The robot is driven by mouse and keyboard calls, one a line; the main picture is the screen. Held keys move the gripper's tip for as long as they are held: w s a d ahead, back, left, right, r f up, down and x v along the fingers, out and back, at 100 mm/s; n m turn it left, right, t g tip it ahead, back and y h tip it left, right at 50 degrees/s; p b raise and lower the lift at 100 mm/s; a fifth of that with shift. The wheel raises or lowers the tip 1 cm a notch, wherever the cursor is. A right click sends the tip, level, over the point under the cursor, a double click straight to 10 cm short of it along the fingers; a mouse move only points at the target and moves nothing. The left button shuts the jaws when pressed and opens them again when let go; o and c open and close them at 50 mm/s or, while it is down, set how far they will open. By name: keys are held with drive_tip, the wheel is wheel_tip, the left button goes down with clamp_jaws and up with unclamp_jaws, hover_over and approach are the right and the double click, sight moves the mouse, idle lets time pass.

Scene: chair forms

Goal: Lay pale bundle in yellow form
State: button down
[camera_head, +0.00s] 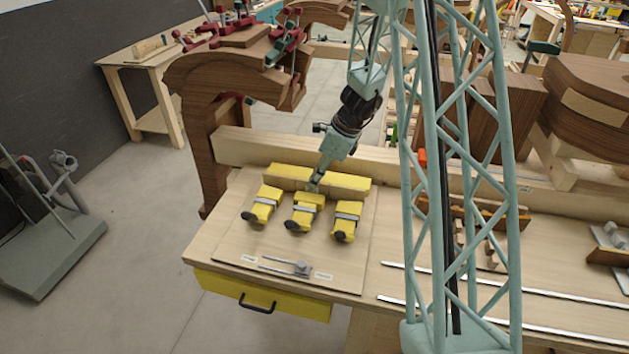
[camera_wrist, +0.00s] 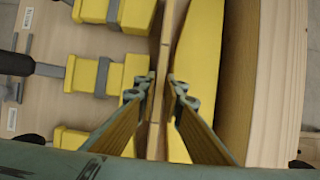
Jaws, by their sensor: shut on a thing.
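My gripper (camera_head: 314,186) points down at the yellow form; in the wrist view (camera_wrist: 167,84) its two fingers are closed on a thin pale-brown strip bundle (camera_wrist: 167,35). The bundle runs lengthwise between the fingers. The yellow form has a long back block (camera_head: 345,184), also in the wrist view (camera_wrist: 198,65), and a row of three yellow blocks with grey bands, such as the left one (camera_head: 265,204) and the middle one (camera_wrist: 87,76). In the wrist view the bundle appears over the gap between block row and back block. Its height is unclear, and it is hard to make out in the head view.
The form sits on a light wooden board (camera_head: 220,233) on the bench. A grey metal tool (camera_head: 297,268) lies at the board's front. A thick wooden beam (camera_head: 250,150) runs behind the form. A tall dark wooden curved form (camera_head: 195,130) stands at the left.

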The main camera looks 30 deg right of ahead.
drive_tip(key=shift+f+b, duration=0.3)
idle(0.6)
drive_tip(key=c, duration=2.6)
unclamp_jaws()
drive_tip(key=shift+c, duration=0.2)
drive_tip(key=shift+r, duration=0.1)
drive_tip(key=v, duration=1.1)
drive_tip(key=shift+d+r, duration=0.15)
drive_tip(key=shift+r, duration=0.2)
drive_tip(key=shift+s, duration=0.1)
